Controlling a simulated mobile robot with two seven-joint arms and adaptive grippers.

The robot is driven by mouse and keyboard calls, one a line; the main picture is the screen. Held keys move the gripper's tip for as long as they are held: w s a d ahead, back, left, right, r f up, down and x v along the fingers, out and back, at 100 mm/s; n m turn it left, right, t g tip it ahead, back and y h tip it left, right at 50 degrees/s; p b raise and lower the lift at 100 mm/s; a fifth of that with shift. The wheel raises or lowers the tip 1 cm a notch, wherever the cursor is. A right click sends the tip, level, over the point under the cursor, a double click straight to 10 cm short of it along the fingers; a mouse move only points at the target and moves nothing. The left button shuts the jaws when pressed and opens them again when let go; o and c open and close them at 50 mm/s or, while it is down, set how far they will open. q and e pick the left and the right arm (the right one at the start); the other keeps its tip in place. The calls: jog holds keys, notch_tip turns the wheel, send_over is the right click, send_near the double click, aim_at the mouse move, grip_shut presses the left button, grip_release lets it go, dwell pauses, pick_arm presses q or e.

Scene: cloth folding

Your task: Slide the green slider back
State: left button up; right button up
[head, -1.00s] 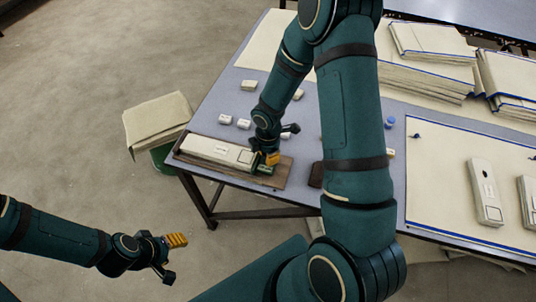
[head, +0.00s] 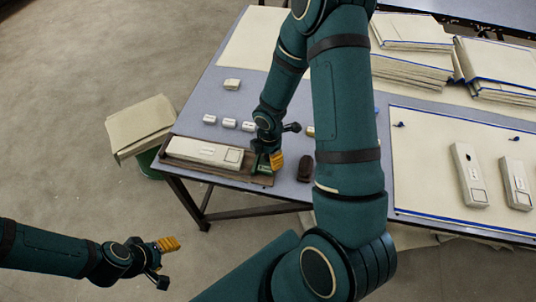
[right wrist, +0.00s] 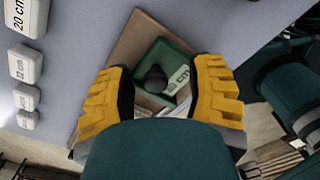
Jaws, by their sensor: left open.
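The green slider (head: 264,167) sits near the right end of a brown board, beside a long white box (head: 203,152). In the right wrist view it is a green block (right wrist: 168,58) with a round black knob and a white label reading "cm". My right gripper (right wrist: 163,75) is open, with its yellow fingers apart on either side of the slider and knob. I cannot tell whether a finger touches it. In the head view that gripper (head: 272,160) is low over the slider and hides part of it. My left gripper (head: 168,246) is open and empty, off the table.
Small white labelled blocks (head: 229,123) lie behind the board. A dark brown block (head: 305,167) lies to its right. Cloth stacks (head: 410,65) fill the back right. Two white devices (head: 468,174) lie on a blue-edged cloth. A folded cloth (head: 139,124) is left of the table.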

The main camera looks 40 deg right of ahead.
jog(key=shift+w+a, duration=0.1)
jog(key=shift+r, duration=0.3)
notch_tip(320, 180, up, 12)
jog(key=shift+f, duration=0.25)
dwell(0.4)
jog(key=s+a+f+m+y, duration=0.2)
jog(key=s+a+f+m, duration=0.1)
jog(key=a+f+m, duration=0.4)
jog(key=s+a+f+m+t+y, duration=0.1)
jog(key=s+a+f+m, duration=0.3)
jog(key=a+f+m, duration=0.4)
jog(key=a+m+y, duration=0.1)
jog(key=a+m, duration=0.2)
jog(key=a, duration=0.2)
jog(key=shift+a+m+t, duration=0.2)
jog(key=shift+m+t, duration=0.1)
jog(key=shift+m, duration=0.1)
